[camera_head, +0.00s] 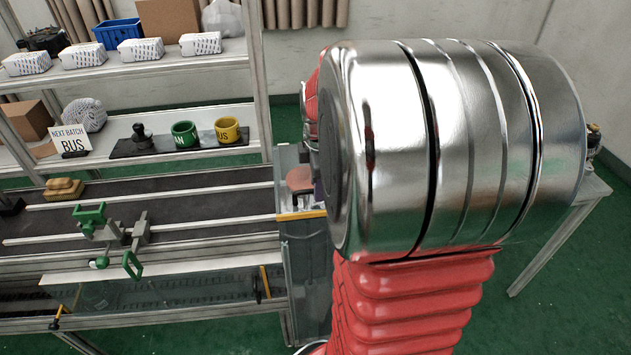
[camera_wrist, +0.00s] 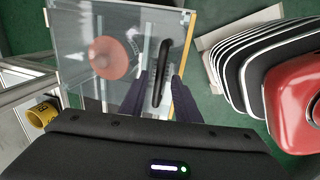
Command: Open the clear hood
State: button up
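The clear hood (camera_wrist: 82,30) is a see-through panel with a yellow strip along its right edge in the wrist view. It appears closed over a round copper-coloured part (camera_wrist: 108,58). A long black handle (camera_wrist: 162,65) stands on the hood near the yellow strip. My gripper (camera_wrist: 160,88) is open, with one dark finger on each side of the handle and visible gaps between. Whether the handle is at fingertip depth is hard to tell. In the head view, the yellow-edged hood (camera_head: 301,214) shows left of my arm, which hides most of it and my gripper.
A conveyor line (camera_head: 180,210) with a green-and-grey fixture (camera_head: 120,235) lies to the left. Shelves behind hold white packs, a blue bin (camera_head: 118,33), and green and yellow cups (camera_wrist: 42,115). A grey table (camera_head: 592,188) stands at right. Green floor is open at far right.

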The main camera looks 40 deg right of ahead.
grip_shut()
dwell(0.4)
jog(key=shift+d, duration=0.1)
